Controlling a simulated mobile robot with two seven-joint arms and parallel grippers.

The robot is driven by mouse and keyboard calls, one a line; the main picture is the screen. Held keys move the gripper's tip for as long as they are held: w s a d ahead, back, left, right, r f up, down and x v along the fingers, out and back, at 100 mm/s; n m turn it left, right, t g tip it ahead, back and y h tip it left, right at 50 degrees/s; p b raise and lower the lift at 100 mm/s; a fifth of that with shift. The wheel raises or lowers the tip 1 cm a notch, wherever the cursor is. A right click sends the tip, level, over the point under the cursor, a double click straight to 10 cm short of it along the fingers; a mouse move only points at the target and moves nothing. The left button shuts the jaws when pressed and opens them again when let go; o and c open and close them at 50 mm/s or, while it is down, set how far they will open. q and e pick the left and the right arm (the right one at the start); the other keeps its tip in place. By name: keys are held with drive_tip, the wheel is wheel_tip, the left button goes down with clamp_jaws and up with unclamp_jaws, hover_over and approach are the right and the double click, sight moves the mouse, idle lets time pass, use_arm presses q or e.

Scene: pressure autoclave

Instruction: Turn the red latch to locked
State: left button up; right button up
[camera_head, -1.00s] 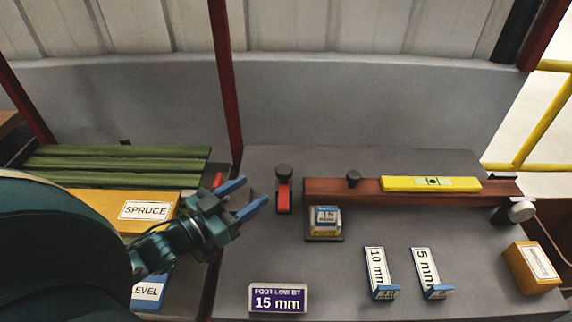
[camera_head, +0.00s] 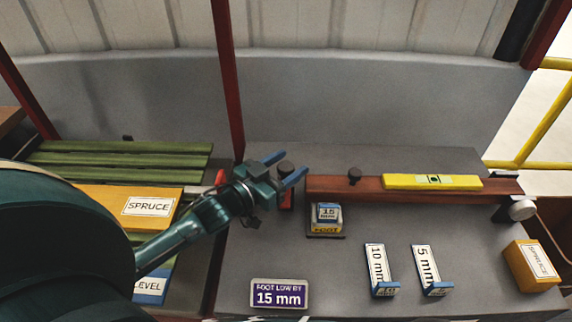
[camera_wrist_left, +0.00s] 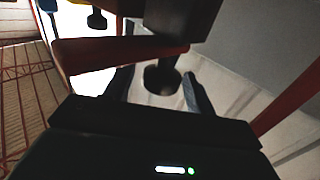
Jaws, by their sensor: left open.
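The red latch (camera_head: 287,202) is a small red piece with a dark round knob (camera_head: 286,167), at the left end of the brown beam on the grey bench. My left gripper (camera_head: 285,166) is open at the knob, one finger on each side of it in the head view, and hides most of the red body. In the left wrist view the dark knob (camera_wrist_left: 161,78) shows between the two open fingers (camera_wrist_left: 158,90). I cannot tell whether they touch it. My right gripper is not in view.
The brown beam (camera_head: 350,190) carries a second dark knob (camera_head: 354,175) and a yellow level (camera_head: 432,181). A red post (camera_head: 228,80) stands behind.

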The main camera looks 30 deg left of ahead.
use_arm(q)
drive_tip(key=shift+c, duration=0.2)
clamp_jaws()
idle(0.3)
